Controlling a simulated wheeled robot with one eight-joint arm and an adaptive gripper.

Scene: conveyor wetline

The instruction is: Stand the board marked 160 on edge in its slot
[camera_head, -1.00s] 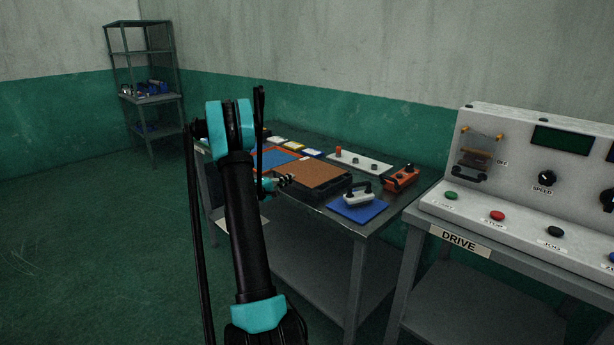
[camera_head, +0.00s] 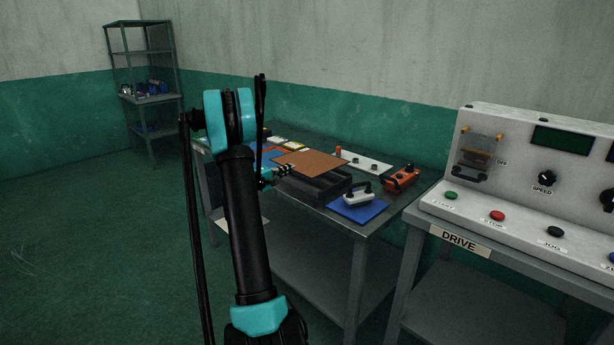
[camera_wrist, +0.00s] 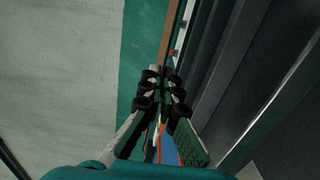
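A flat brown board (camera_head: 312,162) is held roughly level just above a dark slatted rack (camera_head: 320,188) on the table. No number can be read on it. My gripper (camera_head: 282,171) is at the board's left edge, its fingers closed together on that edge. In the wrist view my gripper (camera_wrist: 163,84) shows its fingertips nearly together, with the board seen as a thin brown strip (camera_wrist: 171,38) running away from them. Beside it is the dark rack (camera_wrist: 235,70). Which slot is meant cannot be told.
A blue mat (camera_head: 350,215) with a white handled tool (camera_head: 357,197) lies at the table's front right. An orange device (camera_head: 402,179) and a white knobbed panel (camera_head: 366,162) are behind. The drive console (camera_head: 535,195) stands to the right. Open floor lies left.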

